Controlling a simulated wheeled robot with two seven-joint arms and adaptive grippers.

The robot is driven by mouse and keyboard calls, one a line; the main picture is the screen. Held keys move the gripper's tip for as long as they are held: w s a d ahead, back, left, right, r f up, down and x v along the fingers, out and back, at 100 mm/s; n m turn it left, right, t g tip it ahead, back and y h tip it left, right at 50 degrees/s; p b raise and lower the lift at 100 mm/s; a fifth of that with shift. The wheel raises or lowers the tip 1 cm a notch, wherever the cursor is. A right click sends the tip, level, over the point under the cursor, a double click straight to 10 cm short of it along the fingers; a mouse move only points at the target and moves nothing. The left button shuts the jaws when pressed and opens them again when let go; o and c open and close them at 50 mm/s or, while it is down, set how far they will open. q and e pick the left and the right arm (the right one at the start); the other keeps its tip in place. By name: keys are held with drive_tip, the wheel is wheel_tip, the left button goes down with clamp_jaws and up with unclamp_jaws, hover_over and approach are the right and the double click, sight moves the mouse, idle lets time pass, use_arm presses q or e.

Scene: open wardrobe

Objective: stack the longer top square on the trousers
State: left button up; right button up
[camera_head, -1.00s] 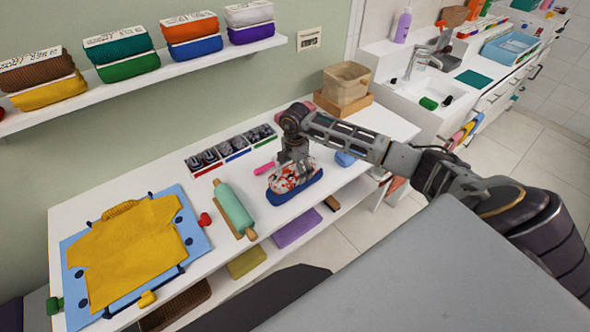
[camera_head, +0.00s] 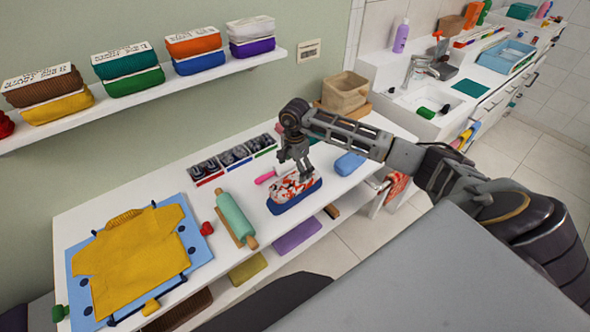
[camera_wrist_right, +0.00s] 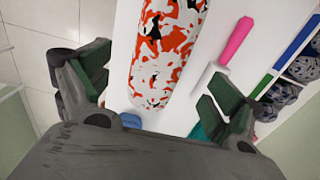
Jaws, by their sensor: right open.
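A folded red-and-white patterned garment (camera_head: 290,188) with dark spots, which looks like the top, lies on a flat dark blue folded piece (camera_head: 285,207), which may be the trousers. The blue piece shows as a rim around it on the table. My right gripper (camera_head: 296,170) is open just above the patterned garment. In the right wrist view the patterned garment (camera_wrist_right: 165,45) lies between the spread fingers, with a gap beside each finger. How squarely the two pieces line up is hard to tell. My left gripper is not in view.
A yellow shirt (camera_head: 130,260) lies on a blue folding board (camera_head: 190,233) at the left. A teal rolling pin (camera_head: 233,213), a blue folded bundle (camera_head: 349,163) and a compartmented tray (camera_head: 235,158) are nearby. A basket (camera_head: 346,91) stands behind. Folded clothes line the wall shelf (camera_head: 215,73).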

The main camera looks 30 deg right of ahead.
drive_tip(key=shift+r+p, duration=0.45)
drive_tip(key=shift+r, duration=0.75)
drive_tip(key=shift+f, duration=0.1)
